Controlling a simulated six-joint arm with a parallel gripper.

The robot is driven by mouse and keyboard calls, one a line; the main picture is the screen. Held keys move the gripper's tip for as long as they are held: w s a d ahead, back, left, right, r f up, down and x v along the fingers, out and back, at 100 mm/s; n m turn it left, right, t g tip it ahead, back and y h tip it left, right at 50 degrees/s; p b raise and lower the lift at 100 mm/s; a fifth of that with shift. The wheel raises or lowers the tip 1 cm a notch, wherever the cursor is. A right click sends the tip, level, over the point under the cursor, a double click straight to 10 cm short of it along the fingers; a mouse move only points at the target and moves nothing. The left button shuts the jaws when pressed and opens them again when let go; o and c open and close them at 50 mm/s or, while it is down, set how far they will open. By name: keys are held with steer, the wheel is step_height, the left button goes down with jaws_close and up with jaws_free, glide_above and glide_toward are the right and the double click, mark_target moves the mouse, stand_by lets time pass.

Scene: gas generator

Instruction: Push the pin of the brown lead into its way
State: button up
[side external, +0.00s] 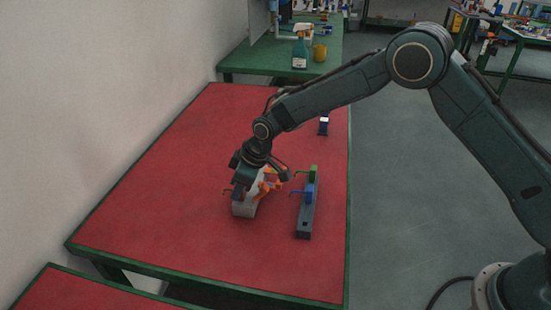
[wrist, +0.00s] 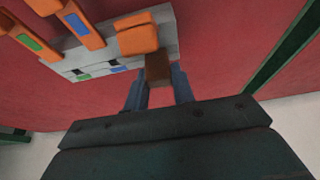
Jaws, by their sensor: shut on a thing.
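In the wrist view my gripper (wrist: 158,90) has its two blue-grey fingers shut on a brown piece (wrist: 158,67), which I take to be the brown lead. Its front end meets the near edge of a pale grey connector block (wrist: 165,22); its pin is hidden, so I cannot tell how deep it sits. The block has raised orange levers, with green and blue marks. One orange lever (wrist: 138,40) lies beside the brown piece. In the side view my gripper (side external: 240,192) is over the block (side external: 244,208), and a small orange-brown end sticks out to its left.
A dark rack (side external: 304,222) stands right of the block, holding a blue lead (side external: 309,192) and a green lead (side external: 313,174). A small dark-blue item (side external: 323,126) stands farther back. The red tabletop (side external: 150,190) is clear to the left and front.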

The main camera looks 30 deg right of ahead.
steer(key=o, duration=1.1)
steer(key=shift+c, duration=0.2)
steer(key=v, duration=1.3)
steer(key=shift+r, duration=0.35)
steer(key=shift+s+d, duration=0.15)
